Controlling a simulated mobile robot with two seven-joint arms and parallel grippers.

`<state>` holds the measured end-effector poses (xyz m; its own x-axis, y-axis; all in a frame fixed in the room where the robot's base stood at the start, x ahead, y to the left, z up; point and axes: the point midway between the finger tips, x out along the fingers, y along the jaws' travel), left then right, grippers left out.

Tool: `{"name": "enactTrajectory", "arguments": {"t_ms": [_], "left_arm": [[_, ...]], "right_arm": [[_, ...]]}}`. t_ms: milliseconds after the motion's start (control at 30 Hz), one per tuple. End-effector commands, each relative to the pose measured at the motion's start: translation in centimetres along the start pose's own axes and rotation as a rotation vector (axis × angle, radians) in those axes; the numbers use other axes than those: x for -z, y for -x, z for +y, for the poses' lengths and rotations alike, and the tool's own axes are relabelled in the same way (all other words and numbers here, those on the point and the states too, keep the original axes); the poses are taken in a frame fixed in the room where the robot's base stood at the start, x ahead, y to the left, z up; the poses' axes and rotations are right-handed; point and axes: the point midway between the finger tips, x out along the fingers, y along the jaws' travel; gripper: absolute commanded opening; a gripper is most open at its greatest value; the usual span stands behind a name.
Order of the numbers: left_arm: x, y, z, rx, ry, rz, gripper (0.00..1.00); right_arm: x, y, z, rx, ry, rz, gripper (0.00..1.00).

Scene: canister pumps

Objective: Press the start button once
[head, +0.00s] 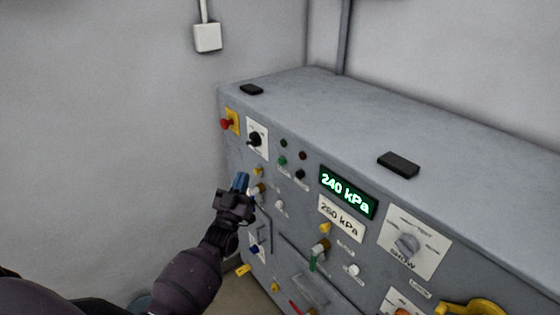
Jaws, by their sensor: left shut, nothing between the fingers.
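The grey control panel (228,165) fills the right half of the head view. A small green button (282,161) sits on its upper left part, next to a black button (300,174). Any label marking the start button is too small to read. My left gripper (240,181) is shut and empty, with its blue fingertips pointing up. In the picture it is below and left of the green button, in front of the panel's left part, and covers some of it. I cannot tell whether it touches the panel. My right gripper is not in view.
A red knob on a yellow plate (233,117) and a black rotary switch (254,139) are at upper left. A lit display (346,192) reads 240 kPa, above a white 260 kPa plate (341,217). Small yellow and white knobs stick out nearby. Free room lies left of the panel.

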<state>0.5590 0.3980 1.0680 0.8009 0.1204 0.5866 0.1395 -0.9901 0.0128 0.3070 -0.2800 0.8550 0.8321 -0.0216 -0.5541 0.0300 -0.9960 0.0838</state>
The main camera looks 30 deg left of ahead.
Motion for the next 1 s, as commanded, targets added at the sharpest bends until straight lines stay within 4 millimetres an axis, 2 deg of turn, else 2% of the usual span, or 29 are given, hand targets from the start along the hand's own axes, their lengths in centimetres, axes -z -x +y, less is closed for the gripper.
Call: {"name": "enactTrajectory", "arguments": {"t_ms": [100, 367, 1000], "left_arm": [[0.0, -0.1, 0.0, -0.001, 0.0, 0.0, 0.0], [-0.4, -0.5, 0.4, -0.001, 0.001, 0.001, 0.0], [-4.0, -5.3, 3.9, -0.001, 0.001, 0.0, 0.0]], "right_arm": [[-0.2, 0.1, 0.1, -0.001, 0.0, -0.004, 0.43], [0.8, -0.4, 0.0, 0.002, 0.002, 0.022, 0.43], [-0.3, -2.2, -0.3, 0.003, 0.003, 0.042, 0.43]]}}
